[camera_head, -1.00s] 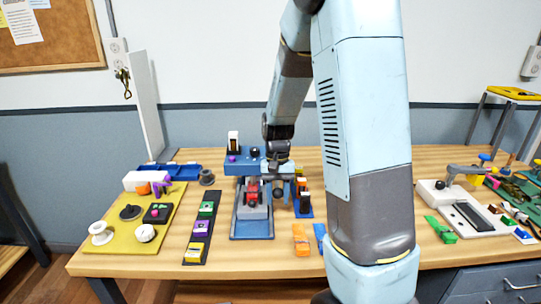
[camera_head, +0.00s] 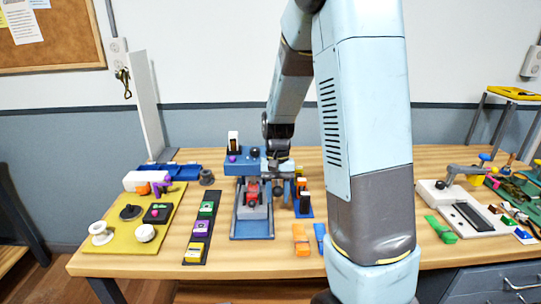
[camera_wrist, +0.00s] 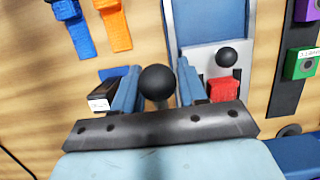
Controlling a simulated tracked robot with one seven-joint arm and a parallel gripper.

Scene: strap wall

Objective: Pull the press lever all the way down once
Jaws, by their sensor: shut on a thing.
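The press (camera_head: 239,218) stands near the middle of the bench, with a blue upper body and a grey bed on a blue base. A red block (camera_head: 252,189) sits on its bed; it also shows in the wrist view (camera_wrist: 222,89). My gripper (camera_head: 281,178) is low at the press's right side. In the wrist view my gripper (camera_wrist: 159,80) has its two blue fingers on either side of the black ball knob (camera_wrist: 157,80) of the press lever and is shut on it. The lever's arm is mostly hidden behind the knob and my wrist, so its angle is unclear.
A black strip with coloured blocks (camera_head: 199,229) and a yellow board (camera_head: 122,236) lie left of the press. Orange (camera_head: 301,240) and blue (camera_head: 320,235) pieces lie at its front right. A small rack (camera_head: 304,206) stands close to my gripper. A white device (camera_head: 470,212) is farther right.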

